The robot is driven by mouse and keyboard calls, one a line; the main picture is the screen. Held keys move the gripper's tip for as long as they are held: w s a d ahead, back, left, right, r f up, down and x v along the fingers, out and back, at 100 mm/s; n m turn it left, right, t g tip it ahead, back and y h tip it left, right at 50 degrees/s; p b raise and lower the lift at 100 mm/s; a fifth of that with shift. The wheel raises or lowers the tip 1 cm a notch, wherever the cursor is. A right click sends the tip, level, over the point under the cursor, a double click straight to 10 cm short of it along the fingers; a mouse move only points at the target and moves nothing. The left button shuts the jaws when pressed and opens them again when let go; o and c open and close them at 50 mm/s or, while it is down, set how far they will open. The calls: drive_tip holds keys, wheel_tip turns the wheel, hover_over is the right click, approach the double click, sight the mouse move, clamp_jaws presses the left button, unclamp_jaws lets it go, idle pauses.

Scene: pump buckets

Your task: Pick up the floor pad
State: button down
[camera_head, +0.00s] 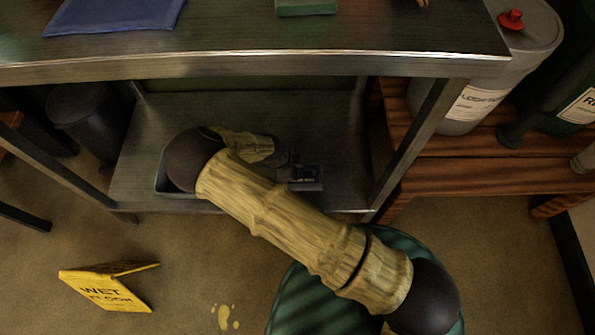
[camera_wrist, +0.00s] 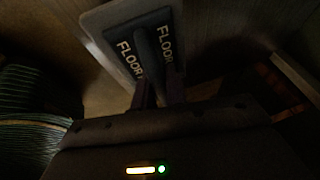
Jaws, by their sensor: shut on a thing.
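The floor pad (camera_wrist: 128,52) is a dark block with "FLOOR" lettered on both sides of a raised central handle, on a lighter grey plate. In the wrist view it lies straight ahead of my gripper (camera_wrist: 158,92), whose jaws are shut on the handle. In the head view the pad (camera_head: 308,175) shows small and dark at the front of the lower metal shelf (camera_head: 240,108). My gripper (camera_head: 285,161) is beside it there, reaching in under the tabletop. I cannot tell whether the pad touches the shelf.
The metal tabletop (camera_head: 250,45) with its front edge is above my forearm. A grey tray (camera_head: 168,183) is on the shelf to the left, partly hidden by my arm. A wooden rack (camera_head: 470,170) is on the right.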

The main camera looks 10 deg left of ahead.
wheel_tip(320, 180, up, 4)
drive_tip(key=shift+r+p, duration=0.2)
drive_tip(key=shift+p, duration=0.4)
drive_tip(key=c, duration=2)
unclamp_jaws()
clamp_jaws()
drive_tip(key=shift+r+p, duration=1.5)
drive_tip(key=shift+p, duration=0.15)
